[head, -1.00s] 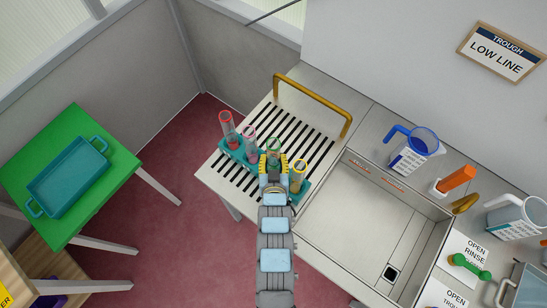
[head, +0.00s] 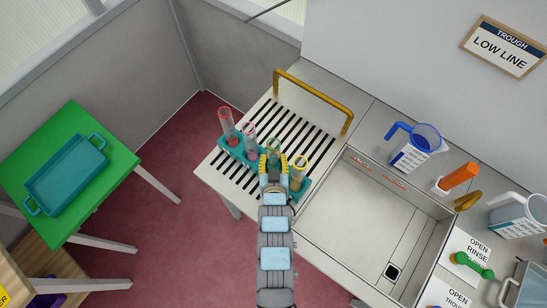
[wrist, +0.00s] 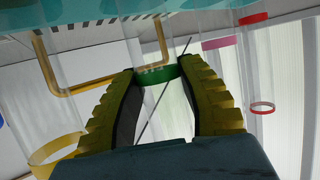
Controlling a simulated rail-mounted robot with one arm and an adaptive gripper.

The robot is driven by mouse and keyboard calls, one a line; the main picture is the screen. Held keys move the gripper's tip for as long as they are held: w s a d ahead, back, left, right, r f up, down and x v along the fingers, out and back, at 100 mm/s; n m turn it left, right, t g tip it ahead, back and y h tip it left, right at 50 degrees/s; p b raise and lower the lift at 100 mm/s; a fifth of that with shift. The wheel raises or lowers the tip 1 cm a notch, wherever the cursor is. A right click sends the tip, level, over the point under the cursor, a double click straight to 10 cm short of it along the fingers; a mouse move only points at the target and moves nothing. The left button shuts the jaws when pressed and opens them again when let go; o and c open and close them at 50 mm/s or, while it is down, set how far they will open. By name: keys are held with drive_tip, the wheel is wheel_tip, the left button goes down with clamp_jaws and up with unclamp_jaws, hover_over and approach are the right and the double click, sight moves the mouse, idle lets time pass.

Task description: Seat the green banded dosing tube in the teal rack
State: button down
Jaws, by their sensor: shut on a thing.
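The teal rack (head: 230,152) stands on the slotted drainboard in the head view. It bears a red-banded tube (head: 228,124), a pink-banded tube (head: 250,140) and a yellow-banded tube (head: 300,172). My gripper (head: 273,158) is over the rack, between the pink and yellow tubes, shut on the green banded dosing tube (head: 274,146). In the wrist view, the tube's green band (wrist: 158,75) lies between the fingers (wrist: 160,95), and the rack (wrist: 95,12) crosses the top. The tube's lower end is hard to make out, so I cannot tell whether it is fully seated.
A brass rail (head: 315,93) arches behind the rack. The sink basin (head: 350,220) is to the right, with a blue-handled jug (head: 413,152) and an orange-handled item (head: 458,177) beyond. A teal tray (head: 65,175) sits on a green table at left.

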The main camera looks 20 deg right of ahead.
drive_tip(key=c, duration=0.6)
unclamp_jaws()
drive_tip(key=shift+v, duration=5.95)
drive_tip(key=shift+w+a, duration=0.1)
